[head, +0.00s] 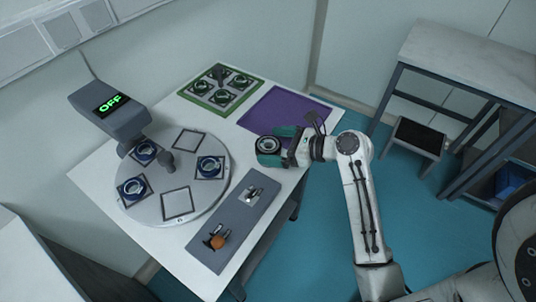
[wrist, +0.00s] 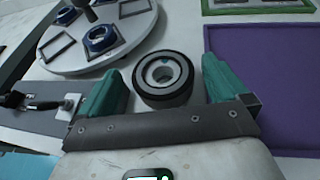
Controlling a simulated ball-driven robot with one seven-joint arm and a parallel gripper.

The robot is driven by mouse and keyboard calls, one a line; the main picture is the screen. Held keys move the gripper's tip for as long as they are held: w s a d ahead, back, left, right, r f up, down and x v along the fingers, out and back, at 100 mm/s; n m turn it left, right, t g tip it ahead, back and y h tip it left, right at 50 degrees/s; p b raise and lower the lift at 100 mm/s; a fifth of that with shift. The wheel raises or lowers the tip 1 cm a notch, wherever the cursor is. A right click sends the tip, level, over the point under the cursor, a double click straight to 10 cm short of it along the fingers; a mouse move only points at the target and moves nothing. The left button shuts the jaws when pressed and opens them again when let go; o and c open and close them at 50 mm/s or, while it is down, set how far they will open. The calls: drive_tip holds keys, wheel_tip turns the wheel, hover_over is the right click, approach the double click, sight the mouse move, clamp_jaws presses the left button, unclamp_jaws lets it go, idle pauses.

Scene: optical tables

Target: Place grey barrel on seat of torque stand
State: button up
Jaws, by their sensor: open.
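The grey barrel (head: 267,151) is a short, thick ring with a dark rim and an open centre. It stands on the white table near its right edge. In the wrist view the barrel (wrist: 163,98) is between the two green fingers of my gripper (wrist: 163,72), which is open, with gaps showing on both sides. In the head view my gripper (head: 273,145) reaches in from the right, around the barrel. A grey plate (head: 228,220) bears a silver fixture (head: 251,194) and an orange-knobbed fixture (head: 218,240). I cannot tell which is the torque stand; no seat is clearly visible.
A purple mat (head: 280,114) and a green-edged tray (head: 196,88) lie behind. A second table (head: 463,55) and stool (head: 418,133) stand right.

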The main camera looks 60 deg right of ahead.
sight(262, 142)
drive_tip(key=x, duration=0.4)
drive_tip(key=shift+f, duration=0.15)
drive_tip(key=shift+d, duration=0.1)
drive_tip(key=c, duration=1.1)
drive_tip(key=shift+r, duration=0.85)
drive_tip(key=s+a+r+p, duration=0.1)
drive_tip(key=s+r, duration=0.2)
drive_tip(key=s, duration=0.1)
drive_tip(key=s+a+r+p, duration=0.1)
drive_tip(key=s+a+r, duration=0.1)
drive_tip(key=s+r, duration=0.2)
drive_tip(key=s+a+r+p, duration=0.1)
drive_tip(key=s+r+p, duration=0.1)
drive_tip(key=s+r, duration=0.2)
drive_tip(key=shift+s+a+r, duration=0.15)
drive_tip(key=shift+s+r, duration=0.05)
drive_tip(key=shift+s, duration=0.45)
